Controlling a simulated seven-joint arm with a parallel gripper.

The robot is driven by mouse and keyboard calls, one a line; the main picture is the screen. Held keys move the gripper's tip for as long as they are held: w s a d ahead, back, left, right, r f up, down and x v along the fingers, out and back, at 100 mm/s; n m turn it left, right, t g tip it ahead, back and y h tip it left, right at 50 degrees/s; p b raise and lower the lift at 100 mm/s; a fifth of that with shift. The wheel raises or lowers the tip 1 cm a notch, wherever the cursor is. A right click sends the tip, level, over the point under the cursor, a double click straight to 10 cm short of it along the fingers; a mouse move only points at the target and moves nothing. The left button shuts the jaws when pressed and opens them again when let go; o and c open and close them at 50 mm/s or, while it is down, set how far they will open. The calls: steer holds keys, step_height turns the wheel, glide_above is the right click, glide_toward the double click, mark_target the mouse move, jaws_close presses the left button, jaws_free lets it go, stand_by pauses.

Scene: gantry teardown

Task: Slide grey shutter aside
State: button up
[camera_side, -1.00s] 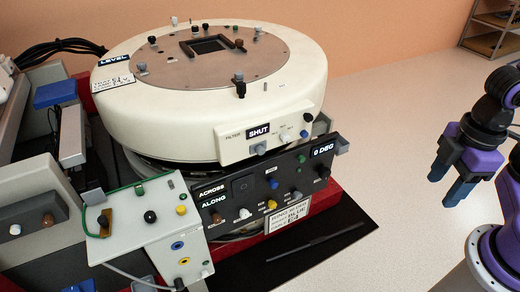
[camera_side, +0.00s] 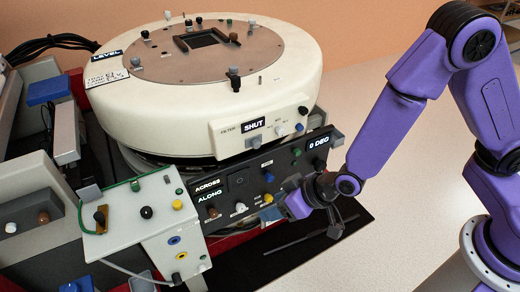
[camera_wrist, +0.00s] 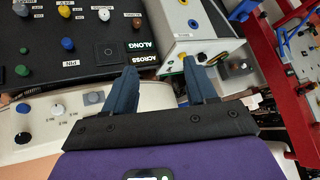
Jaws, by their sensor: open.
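The white filter housing (camera_side: 225,139) on the round cream drum carries a "SHUT" label (camera_side: 254,125). A small grey knob (camera_side: 255,142) sits under that label; I cannot tell for certain that it is the grey shutter. My gripper (camera_side: 292,204) is in front of the black panel, lower than the housing, with its fingertips partly hidden. In the wrist view my gripper (camera_wrist: 162,85) is open and nothing shows held. A grey block (camera_wrist: 93,98), likely the same knob, shows just beside the left finger.
The black panel (camera_side: 240,199) carries several coloured knobs close to my gripper; it also shows in the wrist view (camera_wrist: 85,70). A light grey box (camera_side: 150,215) with sockets stands at its left. A thin dark rod lies on the black base (camera_side: 300,238). The right tabletop is mostly clear.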

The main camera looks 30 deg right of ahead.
steer(key=w+d+f+m+t+h, duration=0.2)
steer(key=w+d+f+t+h, duration=0.1)
steer(key=w+f+t, duration=0.35)
steer(key=t+h, duration=0.2)
steer(key=t, duration=0.3)
glide_toward(258, 147)
steer(key=w, duration=0.8)
steer(key=shift+w+f, duration=0.1)
steer(key=shift+w, duration=0.25)
